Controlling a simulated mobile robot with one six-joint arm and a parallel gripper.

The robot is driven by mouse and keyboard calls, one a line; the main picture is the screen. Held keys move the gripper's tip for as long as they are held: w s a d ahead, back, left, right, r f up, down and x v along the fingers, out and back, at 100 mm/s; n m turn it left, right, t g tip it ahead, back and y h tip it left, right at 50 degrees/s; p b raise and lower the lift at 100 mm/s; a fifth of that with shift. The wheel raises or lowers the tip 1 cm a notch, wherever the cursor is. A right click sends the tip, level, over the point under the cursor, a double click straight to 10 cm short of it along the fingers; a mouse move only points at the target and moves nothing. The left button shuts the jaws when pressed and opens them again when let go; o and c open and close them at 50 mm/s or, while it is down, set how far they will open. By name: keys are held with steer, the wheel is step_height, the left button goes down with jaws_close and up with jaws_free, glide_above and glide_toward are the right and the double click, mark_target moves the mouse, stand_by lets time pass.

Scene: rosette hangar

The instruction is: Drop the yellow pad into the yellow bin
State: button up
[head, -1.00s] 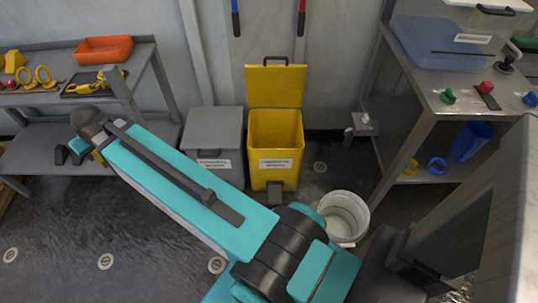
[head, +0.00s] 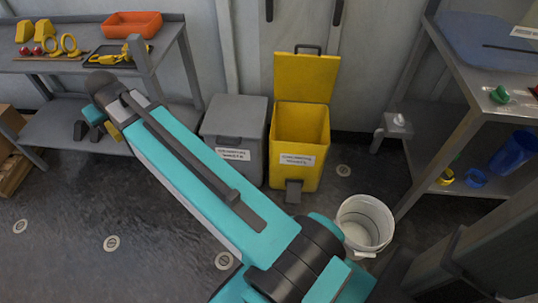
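The yellow bin (head: 297,160) stands upright on the floor near the wall. Its yellow lid (head: 305,78) is raised, its mouth is open, and a label is on its front. My arm reaches up and left across the head view. A small yellow patch (head: 114,131) shows beside the wrist. I cannot tell whether it is the yellow pad or whether it is held. No other piece can be surely identified as the pad.
A grey bin (head: 233,128) with a closed lid stands left of the yellow one. A white bucket (head: 365,222) stands in front, to the right. A left bench (head: 30,66) holds yellow pieces and an orange tray (head: 132,24). Floor at lower left is clear.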

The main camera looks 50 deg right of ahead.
steer(key=shift+b+x, duration=0.85)
steer(key=shift+b, duration=1.05)
steer(key=shift+w+f+b, duration=0.15)
steer(key=shift+f+b, duration=0.15)
steer(key=shift+b, duration=1.1)
